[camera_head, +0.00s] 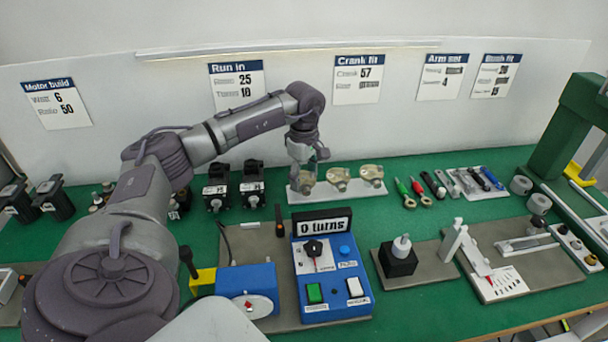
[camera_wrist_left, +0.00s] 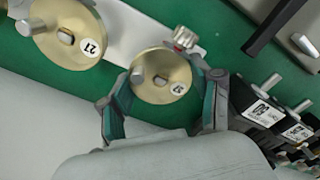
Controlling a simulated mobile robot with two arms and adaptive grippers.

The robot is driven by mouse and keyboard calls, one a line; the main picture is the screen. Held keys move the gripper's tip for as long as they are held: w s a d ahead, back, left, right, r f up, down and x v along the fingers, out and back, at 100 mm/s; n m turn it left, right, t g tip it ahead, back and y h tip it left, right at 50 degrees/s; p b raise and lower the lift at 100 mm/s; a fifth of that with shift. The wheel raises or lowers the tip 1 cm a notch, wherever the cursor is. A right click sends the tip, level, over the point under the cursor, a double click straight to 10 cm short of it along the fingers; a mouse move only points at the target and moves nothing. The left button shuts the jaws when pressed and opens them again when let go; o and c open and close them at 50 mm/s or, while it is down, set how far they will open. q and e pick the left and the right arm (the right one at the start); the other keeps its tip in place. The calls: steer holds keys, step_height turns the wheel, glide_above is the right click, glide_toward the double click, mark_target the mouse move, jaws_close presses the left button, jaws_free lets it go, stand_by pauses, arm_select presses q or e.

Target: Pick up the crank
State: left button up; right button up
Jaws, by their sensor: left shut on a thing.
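Several brass disc cranks with pins sit in a row on a white rack (camera_head: 376,191) at the back of the green bench. My left gripper (camera_head: 307,168) is over the leftmost crank (camera_head: 307,179) and partly hides it. In the left wrist view, the fingers of my left gripper (camera_wrist_left: 163,84) are on either side of this crank (camera_wrist_left: 160,90) and shut on it. Its small number label is hard to read. The middle crank (camera_head: 339,178) and right crank (camera_head: 371,172) stay free. My right gripper is not in view.
Black motors (camera_head: 253,186) stand left of the rack. Screwdriver-like tools (camera_head: 419,190) lie to its right. A blue control box (camera_head: 332,278) with a "0 turns" display (camera_head: 322,222) stands in front. A wall sign (camera_head: 358,80) reads Crank fit, Crank 57.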

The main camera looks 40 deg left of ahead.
arm_select(q)
steer(key=shift+r, duration=0.1)
step_height(320, 180, up, 4)
steer(key=shift+r, duration=0.1)
steer(key=shift+w+d+r+p, duration=0.8)
steer(key=shift+w+d+r, duration=1.8)
steer(key=shift+d+r, duration=1.95)
steer(key=s+d, duration=0.3)
steer(key=d, duration=0.4)
steer(key=s+d, duration=0.3)
steer(key=d, duration=0.3)
steer(key=s+d+f, duration=0.1)
steer(key=s+d, duration=0.2)
steer(key=d, duration=0.4)
steer(key=shift+d, duration=0.3)
steer(key=shift+a+f+b, duration=0.1)
steer(key=shift+f+b, duration=0.55)
steer(key=shift+f, duration=0.1)
